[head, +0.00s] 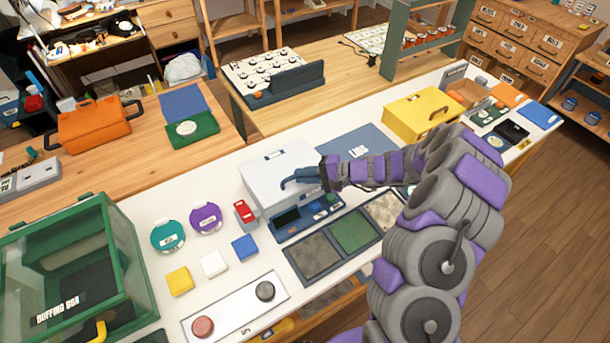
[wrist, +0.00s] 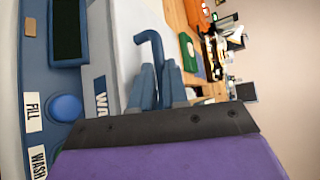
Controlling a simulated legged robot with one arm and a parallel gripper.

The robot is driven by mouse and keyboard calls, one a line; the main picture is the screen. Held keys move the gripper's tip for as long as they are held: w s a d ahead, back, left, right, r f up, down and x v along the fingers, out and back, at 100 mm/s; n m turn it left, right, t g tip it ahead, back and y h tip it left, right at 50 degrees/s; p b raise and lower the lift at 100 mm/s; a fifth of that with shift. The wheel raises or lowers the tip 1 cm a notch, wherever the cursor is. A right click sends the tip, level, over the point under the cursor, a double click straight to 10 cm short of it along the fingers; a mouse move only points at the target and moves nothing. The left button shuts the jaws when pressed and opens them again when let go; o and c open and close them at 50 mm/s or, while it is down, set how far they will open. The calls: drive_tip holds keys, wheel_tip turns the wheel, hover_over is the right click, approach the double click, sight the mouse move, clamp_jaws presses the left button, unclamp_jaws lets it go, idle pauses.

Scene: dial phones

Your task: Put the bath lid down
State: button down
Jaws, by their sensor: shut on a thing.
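The bath is a white box (head: 265,185) with a blue control base carrying a dark display (head: 287,218) and blue buttons, in the middle of the white counter. Its white top, the lid (head: 268,163), has a blue hooked handle (head: 291,181). My gripper (head: 308,175) is shut on this handle, at the box's right side. In the wrist view the fingers (wrist: 156,88) close around the handle (wrist: 150,42). The arm hides part of the box's right side. I cannot tell whether the lid is seated or lifted.
A dark blue mat (head: 350,146) with white lettering lies right of the bath, partly behind my arm. A yellow case (head: 418,112) is farther right. Dark, green and speckled panels (head: 353,230) lie in front. A green glass box (head: 75,265) stands at left.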

drive_tip(key=shift+f, duration=0.1)
drive_tip(key=c, duration=1.1)
unclamp_jaws()
drive_tip(key=shift+d+r, duration=0.1)
drive_tip(key=shift+r, duration=0.1)
drive_tip(key=p+v, duration=0.2)
drive_tip(key=v, duration=1)
